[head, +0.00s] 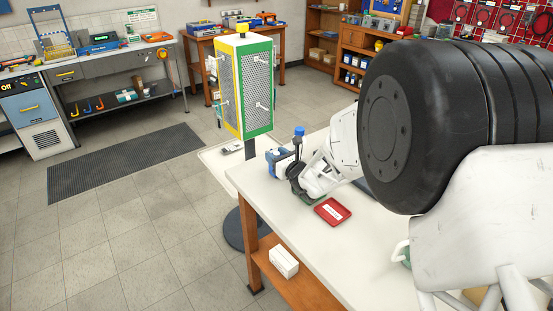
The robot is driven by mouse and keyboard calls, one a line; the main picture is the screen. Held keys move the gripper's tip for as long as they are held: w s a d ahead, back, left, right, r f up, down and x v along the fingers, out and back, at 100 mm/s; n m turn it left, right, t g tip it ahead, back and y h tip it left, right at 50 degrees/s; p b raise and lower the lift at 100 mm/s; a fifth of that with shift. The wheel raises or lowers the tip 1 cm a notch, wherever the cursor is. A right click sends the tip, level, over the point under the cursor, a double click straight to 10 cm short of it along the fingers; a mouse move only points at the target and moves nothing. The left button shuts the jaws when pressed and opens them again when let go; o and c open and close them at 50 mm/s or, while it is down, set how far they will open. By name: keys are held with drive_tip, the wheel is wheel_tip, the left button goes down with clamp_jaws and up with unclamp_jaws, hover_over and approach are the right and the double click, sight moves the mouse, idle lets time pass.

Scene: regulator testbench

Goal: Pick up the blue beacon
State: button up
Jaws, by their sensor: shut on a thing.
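The blue beacon (299,131) shows as a small blue cap on a dark stem near the left end of the white workbench. My gripper (294,166) is at the end of my white arm, right at the dark lower part of the beacon. It is shut on the beacon, which stands roughly upright. The fingertips are small and partly hidden, so their exact contact is not clear. I cannot tell whether the beacon's base touches the bench.
A blue and grey device (275,160) is just left of my gripper. A red tray (332,211) lies in front on the white workbench (300,226). A yellow, green and white mesh tower (244,88) stands behind at the left. A white box (284,261) sits on the lower shelf.

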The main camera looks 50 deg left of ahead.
drive_tip(key=shift+r, duration=0.45)
wheel_tip(320, 180, up, 2)
drive_tip(key=shift+r, duration=0.1)
drive_tip(key=s+d, duration=0.3)
drive_tip(key=d, duration=0.4)
drive_tip(key=s+d+r, duration=0.1)
drive_tip(key=s+d, duration=0.3)
drive_tip(key=d, duration=0.3)
drive_tip(key=shift+s+d+r, duration=0.15)
